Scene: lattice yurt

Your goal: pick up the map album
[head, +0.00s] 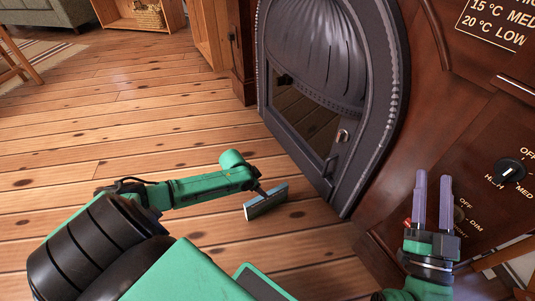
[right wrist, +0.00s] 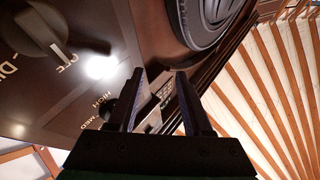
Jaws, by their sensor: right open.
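I cannot make out the map album for certain in either view. My left arm comes in low over the floor in the head view. At its end is a small flat blue-grey slab (head: 266,201) with a pale edge. I cannot tell whether this slab is the album or part of my left gripper. My right gripper (head: 433,178) is open, its two lavender fingers pointing up in front of the brown control panel, with nothing seen held. In the right wrist view its fingers (right wrist: 161,75) are apart, with a small grey-green labelled patch (right wrist: 157,104) visible beyond the gap.
A dark arched stove door (head: 330,85) stands in the brown wooden panel. A control knob (head: 510,170) and a dial are close to my right gripper. Plank floor (head: 120,125) is clear to the left. A wooden shelf (head: 130,12) and a sofa (head: 45,14) are farther back.

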